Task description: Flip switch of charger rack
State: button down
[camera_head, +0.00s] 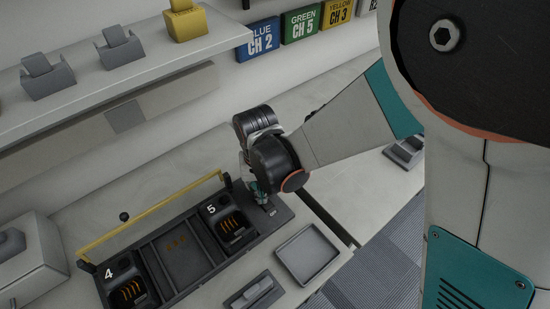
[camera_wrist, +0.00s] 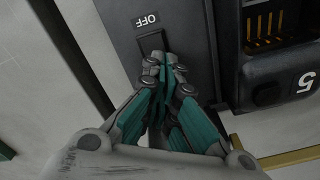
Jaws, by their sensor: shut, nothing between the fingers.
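The charger rack (camera_head: 178,293) is a long dark unit on the counter, with charging bays marked 4 and 5 and a yellow bar along its back. In the wrist view, its dark end panel (camera_wrist: 192,22) carries a white OFF label (camera_wrist: 146,20). A dark rocker switch (camera_wrist: 151,43) sits just below that label, partly hidden by my fingertips. My gripper (camera_wrist: 166,62) is shut and empty, its tips at or very near the switch; contact cannot be told. In the head view, my gripper (camera_head: 261,197) points down at the rack's right end, beside bay 5.
A grey tray (camera_head: 307,254) lies right of the rack, and a small grey holder (camera_head: 254,292) sits in front. A shelf (camera_head: 130,75) above holds grey holders and a yellow one (camera_head: 185,22). Bay 5 (camera_wrist: 276,65) is close beside my gripper in the wrist view.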

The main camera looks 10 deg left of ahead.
jog(key=shift+f+b, duration=0.4)
jog(key=shift+f, duration=0.1)
dwell(0.3)
jog(key=shift+r+p, duration=2.4)
jog(key=shift+r, duration=1.15)
